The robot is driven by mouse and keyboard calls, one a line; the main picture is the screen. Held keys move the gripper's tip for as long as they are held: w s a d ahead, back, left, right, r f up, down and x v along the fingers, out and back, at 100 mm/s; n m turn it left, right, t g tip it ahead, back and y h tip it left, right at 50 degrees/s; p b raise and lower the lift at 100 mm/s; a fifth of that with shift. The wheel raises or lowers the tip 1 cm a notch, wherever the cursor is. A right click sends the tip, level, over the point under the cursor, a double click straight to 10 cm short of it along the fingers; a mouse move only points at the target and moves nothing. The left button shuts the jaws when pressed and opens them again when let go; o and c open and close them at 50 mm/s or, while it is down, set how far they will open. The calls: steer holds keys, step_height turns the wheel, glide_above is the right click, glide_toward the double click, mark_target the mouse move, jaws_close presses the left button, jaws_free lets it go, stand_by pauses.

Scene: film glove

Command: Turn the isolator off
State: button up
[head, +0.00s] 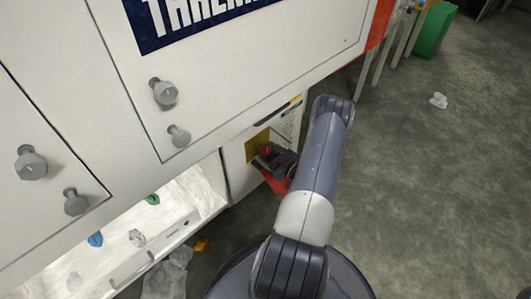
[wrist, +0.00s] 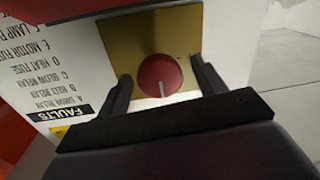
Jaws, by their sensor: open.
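The isolator is a round red knob (wrist: 153,75) on a yellow plate (wrist: 120,40), fixed to a white panel. A pale mark on the knob points down in the wrist view. My gripper (wrist: 162,82) is open, with one dark finger on each side of the knob. I cannot tell whether either finger touches it. In the head view, my gripper (head: 277,165) is at the yellow plate (head: 258,145) on the lower cabinet, and the knob is hidden there.
A printed fault list (wrist: 55,75) is beside the plate. White cabinet doors with grey knobs (head: 163,92) are at the left. An open lit compartment (head: 120,225) holds small coloured items. A green bin (head: 435,30) stands far off, and the floor at right is mostly clear.

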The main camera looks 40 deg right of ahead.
steer(key=shift+w+a, duration=0.1)
steer(key=shift+w, duration=0.65)
steer(key=shift+c, duration=0.5)
steer(key=c, duration=0.9)
steer(key=shift+o, duration=0.2)
